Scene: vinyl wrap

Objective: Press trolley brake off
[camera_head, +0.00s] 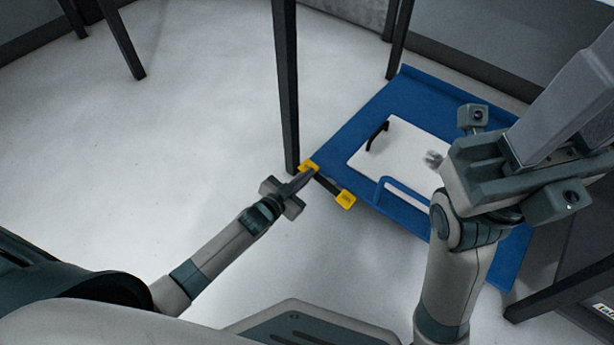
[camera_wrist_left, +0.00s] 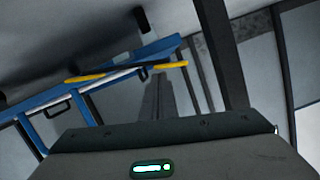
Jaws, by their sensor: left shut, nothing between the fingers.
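The blue trolley (camera_head: 345,140) stands on the floor right of centre in the head view; its blue frame (camera_wrist_left: 105,72) crosses the left wrist view. At its near-left edge is a dark brake bar (camera_head: 328,184) with a yellow pad at each end: a far pad (camera_head: 309,166) and a near pad (camera_head: 345,199). Both pads show in the wrist view, one left (camera_wrist_left: 84,78) and one right (camera_wrist_left: 170,65). My left gripper (camera_head: 310,173) is shut and empty, its tips at the far pad; I cannot tell whether they touch. My right gripper is raised at the right, its fingertips out of frame.
A white panel (camera_head: 402,150) with a black handle (camera_head: 377,136) lies on the trolley. A dark upright post (camera_head: 286,80) stands right beside the far pad and my left gripper. Other dark legs (camera_head: 122,40) stand at the upper left. The floor at left is clear.

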